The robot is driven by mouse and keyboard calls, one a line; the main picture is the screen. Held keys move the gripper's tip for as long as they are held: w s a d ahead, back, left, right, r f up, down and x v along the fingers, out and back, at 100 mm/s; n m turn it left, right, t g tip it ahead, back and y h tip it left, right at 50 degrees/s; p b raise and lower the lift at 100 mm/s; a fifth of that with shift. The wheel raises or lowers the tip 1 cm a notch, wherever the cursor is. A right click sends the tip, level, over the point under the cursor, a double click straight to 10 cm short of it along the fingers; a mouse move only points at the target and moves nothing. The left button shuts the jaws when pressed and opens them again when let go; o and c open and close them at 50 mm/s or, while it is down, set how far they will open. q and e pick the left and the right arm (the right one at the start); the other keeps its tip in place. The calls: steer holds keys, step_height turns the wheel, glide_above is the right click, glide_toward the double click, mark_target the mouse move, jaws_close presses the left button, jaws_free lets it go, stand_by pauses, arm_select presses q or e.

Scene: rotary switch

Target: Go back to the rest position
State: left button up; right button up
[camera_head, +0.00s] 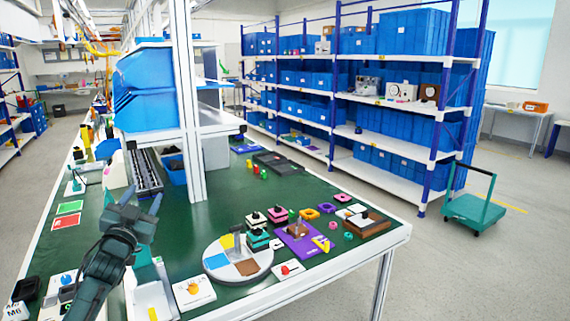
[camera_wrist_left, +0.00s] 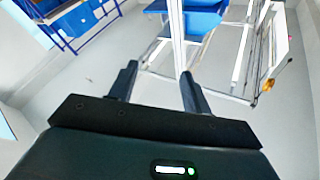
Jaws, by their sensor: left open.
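A white switch plate with an orange knob (camera_head: 194,291) lies near the front edge of the green table in the head view. A second white plate with a red knob (camera_head: 286,270) lies to its right. My left gripper (camera_head: 133,203) is raised over the left part of the table, apart from both plates, with its fingers spread. In the left wrist view my left gripper (camera_wrist_left: 158,87) is open, with nothing between the fingers. My right gripper is not in view.
A round tray with coloured sectors (camera_head: 217,262) and a brown wooden tray (camera_head: 378,227) lie on the green table (camera_head: 330,185). A white post (camera_head: 185,110) rises from the table. Blue bins (camera_head: 150,70) sit above. A green cart (camera_head: 472,212) stands on the floor at right.

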arm_select(q)
step_height(320, 180, down, 8)
steer(key=a+n+g+y, duration=0.2)
steer(key=g, duration=0.2)
steer(key=s+d+f+g+h, duration=0.1)
steer(key=s+d+f, duration=0.45)
steer(key=f, duration=0.25)
steer(key=s+d+f+g+h, duration=0.2)
steer(key=s+d+f, duration=0.2)
steer(key=s+f, duration=0.3)
steer(key=s+d+f+g, duration=0.1)
steer(key=s+d+f, duration=0.2)
steer(key=s, duration=0.5)
steer(key=s+d+f+g+h, duration=0.1)
steer(key=s+d+f, duration=0.2)
steer(key=s, duration=0.6)
steer(key=s+d+f+g+h, duration=0.1)
steer(key=s+d+f, duration=0.3)
steer(key=s, duration=0.5)
steer(key=shift+s+d+g, duration=0.25)
steer(key=shift+d+g, duration=0.15)
steer(key=shift+d, duration=0.45)
steer(key=shift+a, duration=0.1)
